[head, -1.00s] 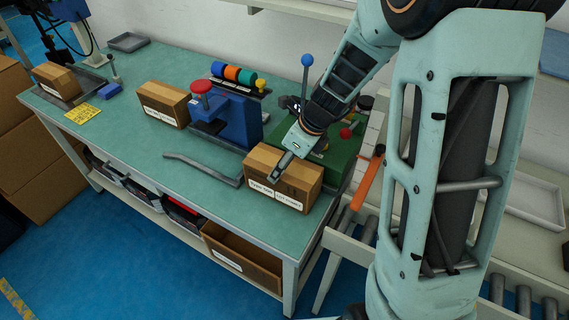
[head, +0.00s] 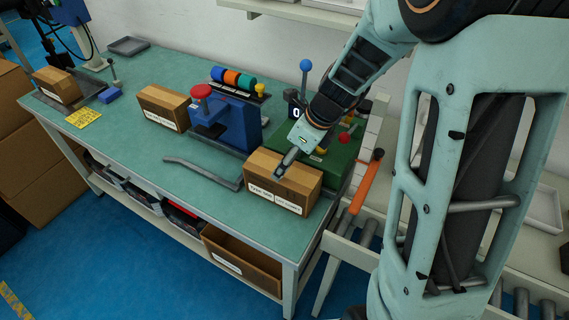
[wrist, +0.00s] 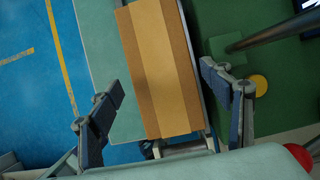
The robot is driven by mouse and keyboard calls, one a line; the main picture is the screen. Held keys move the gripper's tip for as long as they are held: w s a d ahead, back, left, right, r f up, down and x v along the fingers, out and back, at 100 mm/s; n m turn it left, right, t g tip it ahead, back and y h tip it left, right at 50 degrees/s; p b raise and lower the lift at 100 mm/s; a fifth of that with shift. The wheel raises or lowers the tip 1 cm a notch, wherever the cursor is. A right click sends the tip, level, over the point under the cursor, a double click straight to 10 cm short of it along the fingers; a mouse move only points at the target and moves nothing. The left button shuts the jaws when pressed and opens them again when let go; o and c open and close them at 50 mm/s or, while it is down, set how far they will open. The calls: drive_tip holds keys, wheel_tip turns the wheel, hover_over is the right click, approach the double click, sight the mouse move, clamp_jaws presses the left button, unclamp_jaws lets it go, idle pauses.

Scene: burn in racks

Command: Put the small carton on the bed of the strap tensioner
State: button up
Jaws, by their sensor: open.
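A brown carton (head: 300,183) with a white label stands at the table's front right corner. My gripper (head: 283,168) is at the top of this carton, open. In the wrist view its two fingers (wrist: 160,80) are spread on either side of the carton (wrist: 155,60), with a gap visible on the left; contact on the right is unclear. A green machine (head: 335,165) with a blue-knobbed lever stands right behind the carton. A grey bed (head: 85,88) with a small lever, at far left, bears another carton (head: 57,84). I cannot tell for certain which is the strap tensioner.
A third carton (head: 163,107) and a blue press (head: 230,120) with a red knob stand mid-table. A grey bent bar (head: 200,172) lies in front. An orange handle (head: 366,182) and a roller conveyor (head: 520,300) are at right.

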drive_tip(key=p+v, duration=0.1)
drive_tip(key=v, duration=0.7)
drive_tip(key=shift+r, duration=0.1)
